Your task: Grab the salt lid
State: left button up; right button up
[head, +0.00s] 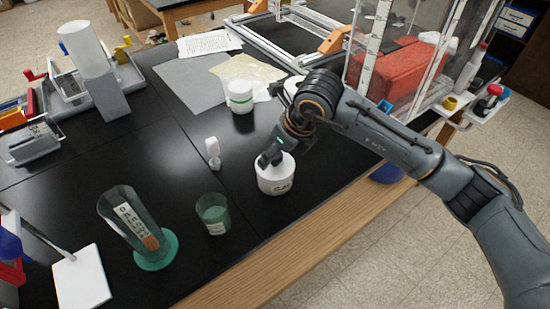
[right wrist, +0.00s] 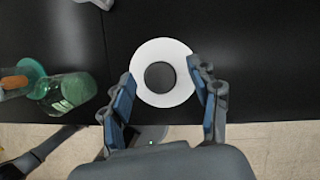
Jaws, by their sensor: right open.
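A white jar with a dark label (head: 275,178) stands on the black table near its front edge; the label reads like salt. In the right wrist view its top shows as a white ring with a dark round centre (right wrist: 162,46). I cannot tell whether that centre is a knob on the lid or an opening. My right gripper (head: 272,158) is just above the jar top. In the right wrist view the gripper (right wrist: 163,92) is open, with one blue-padded finger on each side of the white ring. Nothing is held. My left gripper is not in view.
A green-tinted beaker (head: 212,214) and a tilted glass cylinder on a green base (head: 155,252) stand to the left. A small white object (head: 213,152) stands nearby. A white jar with a green band (head: 240,96) is behind. Clear-walled equipment (head: 405,60) stands at the back right.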

jog(key=shift+w+a+f, duration=0.15)
jog(key=shift+a+f, duration=0.05)
jog(key=shift+f, duration=0.45)
jog(key=c, duration=1.2)
jog(key=shift+o, duration=0.2)
jog(key=shift+r, duration=0.1)
